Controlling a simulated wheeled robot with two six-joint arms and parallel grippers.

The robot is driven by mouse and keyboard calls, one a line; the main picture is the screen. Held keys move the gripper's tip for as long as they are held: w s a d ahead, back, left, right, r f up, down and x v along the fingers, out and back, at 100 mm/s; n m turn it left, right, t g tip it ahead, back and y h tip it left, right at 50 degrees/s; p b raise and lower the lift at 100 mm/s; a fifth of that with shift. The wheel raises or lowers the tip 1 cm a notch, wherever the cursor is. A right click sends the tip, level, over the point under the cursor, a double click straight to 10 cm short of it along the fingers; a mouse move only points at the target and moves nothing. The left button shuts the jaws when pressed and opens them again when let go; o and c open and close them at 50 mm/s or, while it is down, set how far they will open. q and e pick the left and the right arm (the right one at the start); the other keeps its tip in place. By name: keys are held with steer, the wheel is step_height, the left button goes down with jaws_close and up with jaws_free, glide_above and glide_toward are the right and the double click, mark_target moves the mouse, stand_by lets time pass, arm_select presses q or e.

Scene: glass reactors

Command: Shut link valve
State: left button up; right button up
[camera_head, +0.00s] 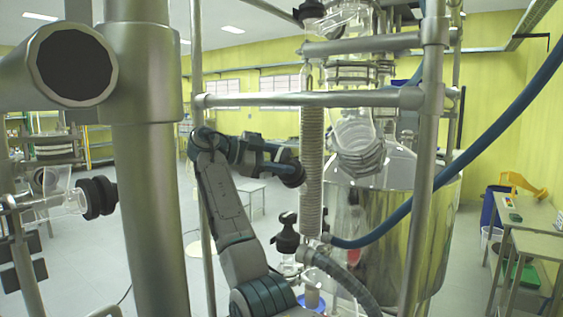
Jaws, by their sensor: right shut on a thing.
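My right arm rises from the bottom centre and bends to the right at its wrist. My right gripper (277,167) is at the end of that wrist, beside the coiled glass condenser column, and is shut on a dark knob (292,174). The knob seems to be the handle of the link valve; the valve body is mostly hidden behind the gripper and the column, so I cannot tell how far it is turned. My left gripper is not in view.
The steel frame post (150,190) stands close at left, and a crossbar (310,99) runs above my wrist. The glass reactor vessel (395,225) and a blue hose (455,165) are at right. Another black knob (286,234) is below. A black-handled valve (97,197) is at left.

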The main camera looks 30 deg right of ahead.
mark_target(271, 157)
steer(key=shift+m, duration=0.3)
steer(key=o, duration=1)
steer(key=shift+a, duration=0.1)
steer(key=shift+w+a, duration=0.1)
steer(key=shift+a, duration=0.2)
steer(key=b+v, duration=0.1)
steer(key=v, duration=0.3)
steer(key=shift+w+a+r+b, duration=0.2)
steer(key=shift+r+b, duration=0.05)
steer(key=shift+b, duration=0.15)
steer(key=p+v, duration=0.1)
steer(key=p, duration=0.5)
steer(key=p+v, duration=0.1)
steer(key=p, duration=0.6)
steer(key=shift+r, duration=0.25)
steer(key=shift+a+f+p, duration=0.1)
steer(key=shift+f+p, duration=0.1)
steer(key=shift+p, duration=0.35)
